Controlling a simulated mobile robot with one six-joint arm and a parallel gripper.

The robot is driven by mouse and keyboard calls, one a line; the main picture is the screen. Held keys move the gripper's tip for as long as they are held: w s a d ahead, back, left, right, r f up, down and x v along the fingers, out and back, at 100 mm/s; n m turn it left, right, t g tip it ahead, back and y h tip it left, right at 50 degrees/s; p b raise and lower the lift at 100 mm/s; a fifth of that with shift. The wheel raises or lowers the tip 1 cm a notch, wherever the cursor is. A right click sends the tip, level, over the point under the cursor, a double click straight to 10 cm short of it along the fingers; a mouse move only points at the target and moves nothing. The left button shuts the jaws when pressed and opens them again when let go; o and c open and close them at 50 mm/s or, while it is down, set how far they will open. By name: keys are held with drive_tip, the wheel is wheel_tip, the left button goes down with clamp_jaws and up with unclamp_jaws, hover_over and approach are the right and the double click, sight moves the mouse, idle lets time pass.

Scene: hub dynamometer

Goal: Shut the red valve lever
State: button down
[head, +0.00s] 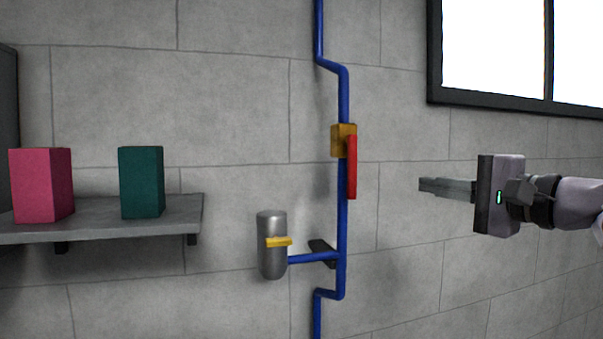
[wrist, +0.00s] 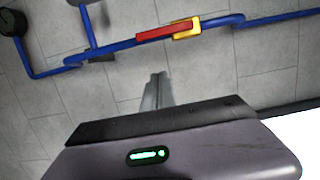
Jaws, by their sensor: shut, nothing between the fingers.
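The red valve lever (head: 352,168) hangs straight down along the blue pipe (head: 343,220) in the head view, in line with it. Its top end sits on a brass-yellow valve body (head: 341,140). In the wrist view the red lever (wrist: 164,33) also lies along the pipe, with the yellow body (wrist: 186,29) at its right end. My gripper (head: 422,184) is to the right of the lever, apart from it, with its fingers pointing left. The fingers (wrist: 157,80) are shut together and empty.
A shelf (head: 170,225) at left holds a pink box (head: 40,185) and a green box (head: 141,182). A window (head: 500,50) is at upper right. The wall between gripper and pipe is clear.

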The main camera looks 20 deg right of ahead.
sight(350, 167)
drive_tip(key=w+a+p, duration=0.4)
drive_tip(key=w+a, duration=0.2)
drive_tip(key=w, duration=0.3)
drive_tip(key=shift+w+a, duration=0.25)
drive_tip(key=shift+w, duration=0.1)
drive_tip(key=shift+f, duration=0.1)
drive_tip(key=shift+s, duration=0.1)
